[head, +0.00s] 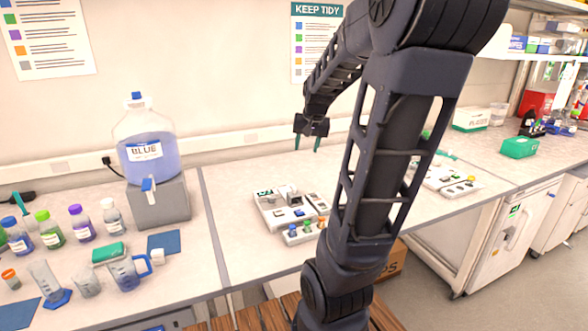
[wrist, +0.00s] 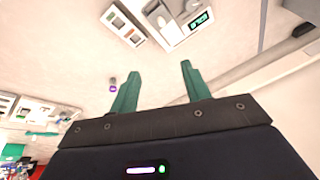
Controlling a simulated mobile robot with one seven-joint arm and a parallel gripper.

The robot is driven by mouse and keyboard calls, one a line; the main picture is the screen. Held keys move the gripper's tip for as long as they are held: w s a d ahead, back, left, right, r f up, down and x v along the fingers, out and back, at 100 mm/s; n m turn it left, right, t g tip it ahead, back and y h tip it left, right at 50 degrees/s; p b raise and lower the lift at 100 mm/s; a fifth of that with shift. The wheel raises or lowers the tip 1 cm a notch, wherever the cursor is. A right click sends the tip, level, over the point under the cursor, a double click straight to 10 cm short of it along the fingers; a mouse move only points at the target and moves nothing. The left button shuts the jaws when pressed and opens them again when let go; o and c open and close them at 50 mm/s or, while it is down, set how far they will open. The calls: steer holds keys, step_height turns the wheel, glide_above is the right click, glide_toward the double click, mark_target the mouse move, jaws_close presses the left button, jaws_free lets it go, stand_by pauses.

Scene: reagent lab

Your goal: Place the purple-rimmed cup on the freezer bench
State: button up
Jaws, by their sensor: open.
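My gripper (head: 307,146) is above the middle bench in the head view, its green fingers pointing down. In the wrist view its fingers (wrist: 159,70) are apart with nothing between them. A small grey thing with a purple end (wrist: 113,86) stands on the bench just left of the left finger in the wrist view. It may be the purple-rimmed cup, but it is too small to be sure. I cannot make it out in the head view, where my arm covers part of the bench. A bench (head: 524,170) at the right, with a white freezer-like unit (head: 499,237) under it, may be the freezer bench.
A balance (head: 267,208) and small colour-capped vials stand below my gripper. A tray (head: 437,180) lies right of my arm. A green box (head: 519,148) and a white box (head: 470,118) stand on the right. Bottles, beakers and a large blue jug (head: 146,150) fill the left bench.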

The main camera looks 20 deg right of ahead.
steer(key=s+a+n, duration=0.2)
steer(key=s+a, duration=0.4)
steer(key=s, duration=0.2)
steer(key=s+a+r+n, duration=0.1)
steer(key=s+a+n, duration=0.1)
steer(key=s+a, duration=0.4)
steer(key=s, duration=0.3)
steer(key=shift+s+r+n, duration=0.15)
steer(key=shift+r+n, duration=0.15)
steer(key=shift+o, duration=0.4)
steer(key=shift+s+a, duration=0.1)
steer(key=shift+s, duration=0.15)
steer(key=shift+w, duration=0.1)
